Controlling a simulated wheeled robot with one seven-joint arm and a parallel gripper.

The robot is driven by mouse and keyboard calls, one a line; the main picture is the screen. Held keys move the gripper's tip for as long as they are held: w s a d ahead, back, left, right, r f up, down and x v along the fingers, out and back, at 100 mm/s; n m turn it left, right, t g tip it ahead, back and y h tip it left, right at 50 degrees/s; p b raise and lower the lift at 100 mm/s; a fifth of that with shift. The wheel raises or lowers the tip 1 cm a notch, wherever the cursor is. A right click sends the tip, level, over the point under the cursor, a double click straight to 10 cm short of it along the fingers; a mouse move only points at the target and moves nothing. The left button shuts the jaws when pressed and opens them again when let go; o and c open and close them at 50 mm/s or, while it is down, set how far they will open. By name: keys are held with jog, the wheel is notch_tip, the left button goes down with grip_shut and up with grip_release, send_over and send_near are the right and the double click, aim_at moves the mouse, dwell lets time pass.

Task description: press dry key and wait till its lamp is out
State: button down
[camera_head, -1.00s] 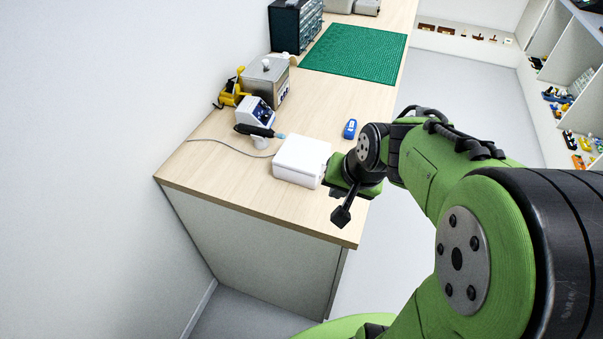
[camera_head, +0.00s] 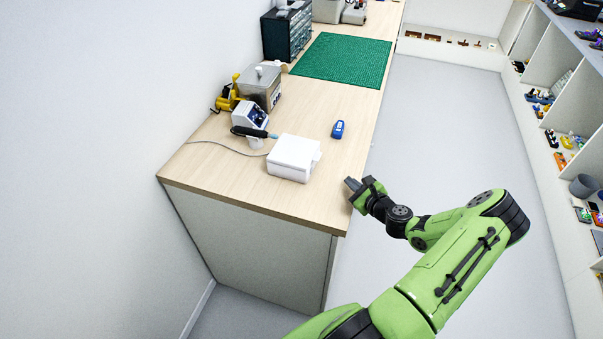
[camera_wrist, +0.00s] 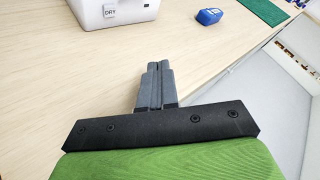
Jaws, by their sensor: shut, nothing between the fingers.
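A white box-shaped device (camera_head: 294,158) stands near the front end of the wooden bench. In the wrist view its white front (camera_wrist: 118,12) shows at the top left, with a label (camera_wrist: 110,11) reading DRY. The rest of it is cut off there, and I cannot make out a lamp or its state. My gripper (camera_head: 351,184) is over the bench's right edge, to the right of the device and apart from it. Its two grey fingers (camera_wrist: 157,68) are together and empty, pointing towards the bench.
A blue item (camera_head: 338,129) lies behind the device; it also shows in the wrist view (camera_wrist: 209,16). A small console (camera_head: 249,116) with a dark-handled tool and cable, a metal bath (camera_head: 260,88) and a green mat (camera_head: 343,60) are farther back. The bench front (camera_head: 245,196) is clear.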

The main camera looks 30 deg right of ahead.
aim_at(324, 183)
jog(key=shift+d+f, duration=0.1)
jog(key=shift+d, duration=0.05)
jog(key=shift+w+a+p, duration=0.15)
jog(key=shift+w+a, duration=0.75)
jog(key=shift+w, duration=0.3)
jog(key=shift+w+a+p, duration=0.1)
jog(key=shift+w+a, duration=0.75)
jog(key=shift+w, duration=0.35)
jog(key=shift+w+a+p, duration=0.15)
jog(key=shift+w+a, duration=0.75)
jog(key=shift+w, duration=0.3)
jog(key=shift+w, duration=0.1)
jog(key=shift+w+a, duration=0.2)
jog(key=shift+w, duration=0.05)
jog(key=shift+w+a, duration=0.25)
jog(key=shift+w, duration=0.05)
jog(key=shift+s+d, duration=0.45)
jog(key=shift+s, duration=0.2)
